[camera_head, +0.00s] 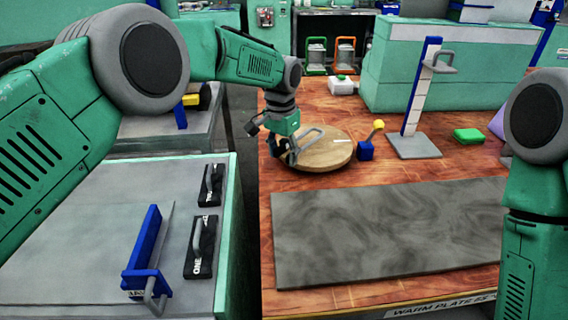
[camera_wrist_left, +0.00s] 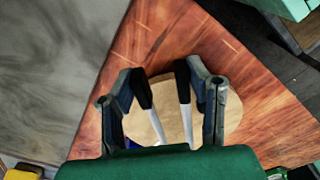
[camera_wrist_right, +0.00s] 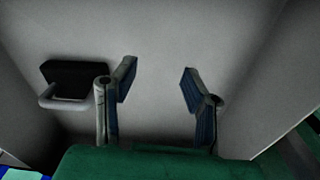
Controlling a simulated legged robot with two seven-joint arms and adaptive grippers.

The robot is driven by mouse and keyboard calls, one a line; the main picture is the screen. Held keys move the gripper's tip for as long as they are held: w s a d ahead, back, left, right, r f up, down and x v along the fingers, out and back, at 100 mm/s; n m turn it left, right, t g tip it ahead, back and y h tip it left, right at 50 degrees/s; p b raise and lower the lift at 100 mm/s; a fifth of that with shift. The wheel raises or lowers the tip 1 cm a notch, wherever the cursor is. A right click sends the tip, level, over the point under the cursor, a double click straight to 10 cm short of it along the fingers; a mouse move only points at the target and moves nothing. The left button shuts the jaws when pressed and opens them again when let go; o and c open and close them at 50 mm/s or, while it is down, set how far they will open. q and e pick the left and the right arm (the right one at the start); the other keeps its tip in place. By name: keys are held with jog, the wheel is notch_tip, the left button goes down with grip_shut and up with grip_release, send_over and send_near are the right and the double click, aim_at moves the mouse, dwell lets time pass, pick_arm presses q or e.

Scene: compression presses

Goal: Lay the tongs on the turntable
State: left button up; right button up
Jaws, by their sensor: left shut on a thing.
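The turntable (camera_head: 325,153) is a round, light wooden disc on the brown wooden table, and it also shows in the left wrist view (camera_wrist_left: 172,60). My left gripper (camera_head: 287,150) is low over its left edge. In the left wrist view my left gripper (camera_wrist_left: 163,88) is shut on the tongs (camera_wrist_left: 184,98), which have two black ends and pale metal arms. The tongs are over the disc; whether they touch it I cannot tell. My right gripper (camera_wrist_right: 158,82) is open and empty above a grey surface.
A blue block with a yellow-knobbed lever (camera_head: 368,143) stands right of the turntable. A grey plate (camera_head: 390,230) lies in front. A ruled upright stand (camera_head: 415,120) is behind. Black handled blocks (camera_head: 200,247) lie on the left bench; one black handled block (camera_wrist_right: 75,82) is beside my right gripper.

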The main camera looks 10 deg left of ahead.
pick_arm(q)
jog(key=f, duration=0.1)
jog(key=a+f, duration=0.1)
jog(key=f, duration=0.1)
jog(key=shift+f, duration=0.1)
jog(key=shift+a, duration=0.55)
jog(key=o, duration=1.4)
jog(key=shift+c, duration=0.2)
jog(key=shift+d, duration=0.75)
jog(key=shift+d+r, duration=0.1)
jog(key=shift+r, duration=0.35)
notch_tip(320, 180, up, 11)
jog(key=shift+s+a+p, duration=0.2)
jog(key=shift+a+p, duration=0.15)
jog(key=shift+p, duration=0.05)
